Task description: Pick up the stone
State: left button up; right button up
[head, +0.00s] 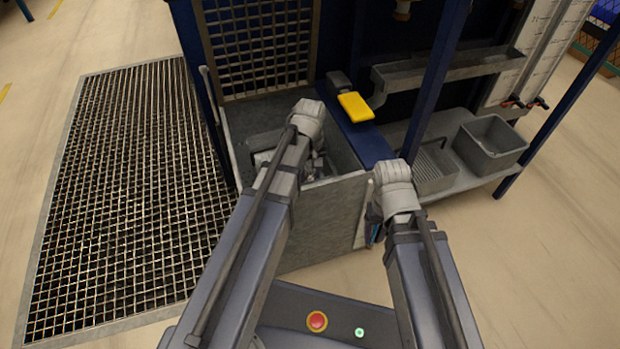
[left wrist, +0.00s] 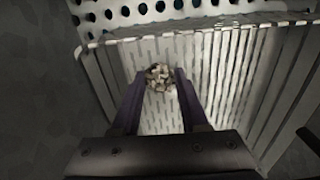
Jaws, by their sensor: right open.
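The stone (left wrist: 159,77) is a small, rough, mottled grey-brown lump in the left wrist view. It shows between the fingertips of my left gripper (left wrist: 160,74), over a pale slotted basket (left wrist: 222,75). The two fingers are apart, one on each side of the stone; whether they touch it I cannot tell. In the head view my left gripper (head: 318,167) is down inside a grey open-topped tank (head: 325,225), mostly hidden by my arm, and the stone cannot be made out. My right gripper (head: 374,224) is open and hangs just outside the tank's right front corner, partly hidden by my wrist.
Tank walls surround my left gripper. A blue ledge (head: 362,140) with a yellow block (head: 355,107) lies behind right. A grey bin (head: 490,142) stands on a low shelf at the right, beyond blue posts (head: 433,80). A floor grating (head: 125,190) lies at the left.

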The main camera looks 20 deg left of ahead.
aim_at(310, 175)
pick_arm(q)
grip_shut()
jog(key=shift+r, duration=0.1)
notch_tip(310, 175, up, 10)
jog(key=p, duration=1)
